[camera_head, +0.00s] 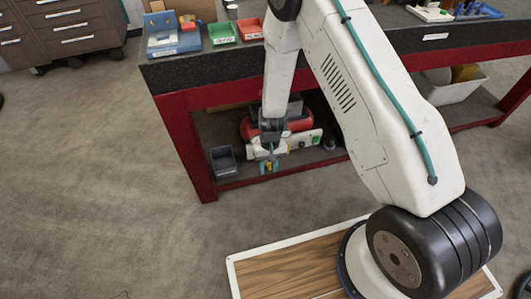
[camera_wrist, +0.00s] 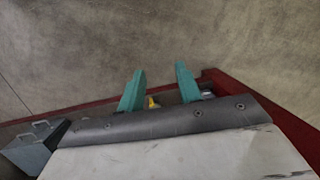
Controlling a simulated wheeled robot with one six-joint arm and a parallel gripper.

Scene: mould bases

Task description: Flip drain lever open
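A red machine (camera_head: 300,123) with a pale front base sits on the lower shelf of the red-framed bench, partly hidden behind my arm. My gripper (camera_head: 269,167) points down in front of it, near the shelf's front edge. In the wrist view its two teal fingers (camera_wrist: 158,82) stand apart with a clear gap, so it is open. A small yellow piece (camera_wrist: 152,102) shows between the fingers near their base; it may be the drain lever, but it is too small to tell. I cannot tell whether a finger touches it.
A dark grey bin (camera_head: 223,160) stands on the shelf left of the machine; it also shows in the wrist view (camera_wrist: 28,150). The red bench leg (camera_head: 188,145) is left of it. Green (camera_head: 222,33) and red (camera_head: 250,29) trays lie on the bench top. Floor in front is clear.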

